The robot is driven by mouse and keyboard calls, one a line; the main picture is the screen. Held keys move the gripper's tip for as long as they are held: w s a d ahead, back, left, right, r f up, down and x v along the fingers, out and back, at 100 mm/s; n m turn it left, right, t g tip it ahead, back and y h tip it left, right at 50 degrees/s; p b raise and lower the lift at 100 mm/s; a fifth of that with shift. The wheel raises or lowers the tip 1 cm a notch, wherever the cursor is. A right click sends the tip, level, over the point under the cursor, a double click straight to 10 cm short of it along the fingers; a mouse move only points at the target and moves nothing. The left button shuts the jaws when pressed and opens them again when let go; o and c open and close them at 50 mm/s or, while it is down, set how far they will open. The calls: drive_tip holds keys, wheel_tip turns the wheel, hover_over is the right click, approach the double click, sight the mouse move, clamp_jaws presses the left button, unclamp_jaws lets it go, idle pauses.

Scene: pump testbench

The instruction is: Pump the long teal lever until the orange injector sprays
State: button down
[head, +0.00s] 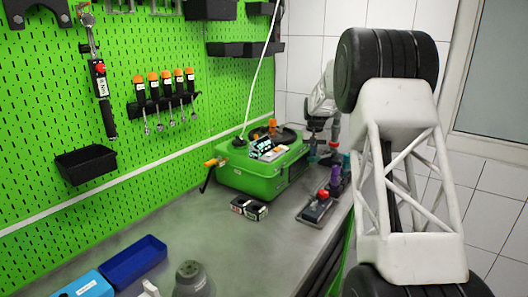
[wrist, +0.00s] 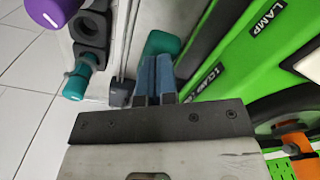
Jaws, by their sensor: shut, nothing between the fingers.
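My gripper (wrist: 155,78) is shut and empty, its blue-grey fingers side by side in the wrist view. A teal part (wrist: 162,44), possibly the long lever's end, lies just beyond the fingertips; I cannot tell whether they touch it. A second teal handle (wrist: 77,82) sits to the left. In the head view a teal part (head: 346,165) shows beside the green case. Orange parts show on the case (head: 272,124) and at its left side (head: 212,162); I cannot tell which is the injector. No spray is visible. Most of the lever is hidden.
The green case (head: 250,180) stands on the grey bench (head: 225,225) against the pegboard. A purple knob (wrist: 45,10) is at the wrist view's upper left. A small black box (head: 249,207) and a blue tray (head: 133,260) are nearer. The bench between is clear.

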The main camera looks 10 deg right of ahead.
drive_tip(key=shift+s+a+f, duration=0.15)
drive_tip(key=shift+f, duration=1.35)
drive_tip(key=shift+s+a+f, duration=0.1)
drive_tip(key=shift+f, duration=1.4)
drive_tip(key=shift+r, duration=0.15)
drive_tip(key=shift+w+d+r, duration=0.15)
drive_tip(key=shift+r, duration=1.35)
drive_tip(key=shift+w+d+r, duration=0.1)
drive_tip(key=shift+w+r, duration=0.05)
drive_tip(key=shift+r, duration=1.3)
drive_tip(key=shift+r, duration=3)
drive_tip(key=shift+s, duration=0.1)
